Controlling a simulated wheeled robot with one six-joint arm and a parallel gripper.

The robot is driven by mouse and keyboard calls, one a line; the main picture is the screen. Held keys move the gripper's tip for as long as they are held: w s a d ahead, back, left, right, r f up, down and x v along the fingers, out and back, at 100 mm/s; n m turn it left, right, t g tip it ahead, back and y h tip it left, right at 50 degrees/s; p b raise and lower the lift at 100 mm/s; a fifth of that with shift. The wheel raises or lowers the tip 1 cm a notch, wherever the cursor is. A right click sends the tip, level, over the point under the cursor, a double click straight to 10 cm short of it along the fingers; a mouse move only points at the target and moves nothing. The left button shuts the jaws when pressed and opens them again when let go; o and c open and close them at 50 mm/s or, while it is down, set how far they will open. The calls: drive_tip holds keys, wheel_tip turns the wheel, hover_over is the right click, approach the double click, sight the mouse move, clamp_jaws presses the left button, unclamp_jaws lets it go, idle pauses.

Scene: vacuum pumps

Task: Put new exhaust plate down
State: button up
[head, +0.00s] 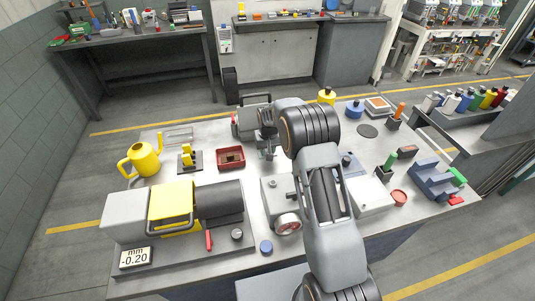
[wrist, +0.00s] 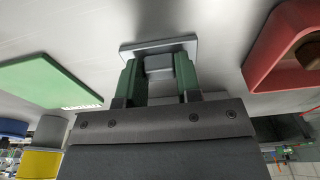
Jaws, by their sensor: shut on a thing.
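My gripper (wrist: 160,85) has its green fingers closed on the raised grey block of a flat grey plate, which I take as the new exhaust plate (wrist: 128,50). The plate is close to the light table surface; I cannot tell whether it touches. In the head view my gripper (head: 267,150) is over the middle of the workbench (head: 225,133), right of the red tray (head: 231,167). The plate cannot be made out there. The red tray also shows at the right of the wrist view (wrist: 262,50), apart from the plate, with a brown thing in it.
A pump with a yellow middle (head: 172,207) stands at the front left. A grey unit with a round gauge (head: 287,224) stands close to my arm. A green flat panel (wrist: 50,78) lies left of the plate. A yellow can (head: 142,160) stands at the left.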

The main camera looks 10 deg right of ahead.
drive_tip(key=c, duration=0.4)
drive_tip(key=shift+o, duration=0.2)
drive_tip(key=shift+r, duration=0.1)
wheel_tip(320, 180, up, 10)
drive_tip(key=shift+f+b, duration=0.1)
drive_tip(key=shift+b, duration=0.9)
